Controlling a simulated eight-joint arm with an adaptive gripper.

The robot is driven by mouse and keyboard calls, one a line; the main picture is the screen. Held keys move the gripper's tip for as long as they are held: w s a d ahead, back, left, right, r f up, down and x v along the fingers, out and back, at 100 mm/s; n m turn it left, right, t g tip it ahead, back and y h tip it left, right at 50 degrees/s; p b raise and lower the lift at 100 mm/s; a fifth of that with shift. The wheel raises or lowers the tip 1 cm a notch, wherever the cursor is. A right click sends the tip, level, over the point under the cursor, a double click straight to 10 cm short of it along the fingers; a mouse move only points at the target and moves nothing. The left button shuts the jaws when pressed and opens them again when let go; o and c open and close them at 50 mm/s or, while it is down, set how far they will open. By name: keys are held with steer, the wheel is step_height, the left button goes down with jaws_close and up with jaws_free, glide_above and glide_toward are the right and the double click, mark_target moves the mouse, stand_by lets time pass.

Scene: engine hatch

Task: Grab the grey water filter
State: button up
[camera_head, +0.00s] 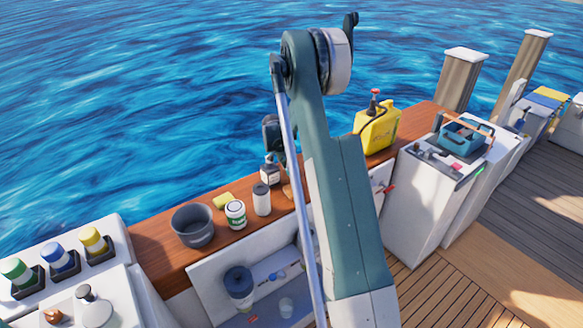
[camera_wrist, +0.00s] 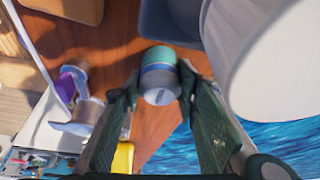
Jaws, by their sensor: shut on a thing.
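My gripper (camera_wrist: 159,88) is shut on a small cylinder (camera_wrist: 159,68) with a teal band and a pale grey part. The cylinder sits between the two dark fingertips in the wrist view. I cannot tell for sure whether it is the grey water filter. A pale cylinder with a dark grey cap (camera_head: 262,199) stands on the wooden ledge. A cylinder with a dark lid (camera_head: 239,284) stands in the open hatch.
A blue toolbox (camera_head: 464,135) is on the right cabinet. Water lies beyond the ledge.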

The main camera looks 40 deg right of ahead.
step_height(320, 180, up, 18)
steer(key=p, duration=0.2)
stand_by(0.4)
